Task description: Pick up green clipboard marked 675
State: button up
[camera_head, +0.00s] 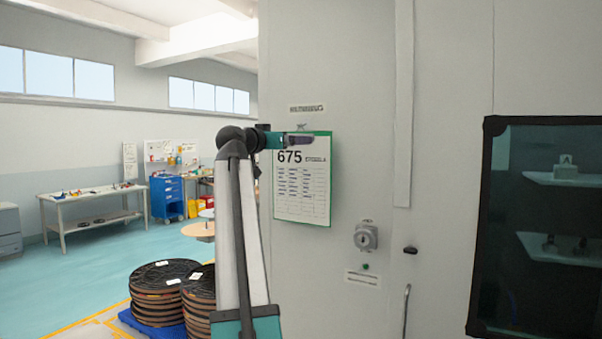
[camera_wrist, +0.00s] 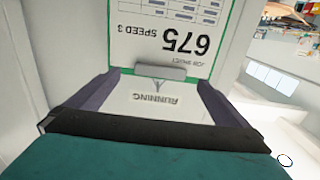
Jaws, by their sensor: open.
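The green clipboard (camera_head: 302,205) marked 675 hangs upright on the pale cabinet wall, below a small label. Its white sheet shows the large number and a printed table. In the wrist view the clipboard (camera_wrist: 213,62) appears upside down, with its grey clip (camera_wrist: 160,73) between my fingers. My gripper (camera_wrist: 157,82) is open, one finger on each side of the clip. In the head view my gripper (camera_head: 300,140) covers part of the clipboard's top edge. I cannot tell whether the fingers touch it.
A key switch (camera_head: 366,236) and a dark handle (camera_head: 410,250) are on the cabinet right of the clipboard. A dark glass window (camera_head: 540,235) is further right.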

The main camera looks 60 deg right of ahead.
jog(key=shift+d, duration=0.6)
jog(key=shift+d, duration=0.1)
jog(key=d+p, duration=0.2)
jog(key=d, duration=0.3)
jog(key=shift+w+p, duration=0.1)
jog(key=shift+p, duration=0.3)
jog(key=shift+c, duration=0.3)
jog(key=c, duration=1.4)
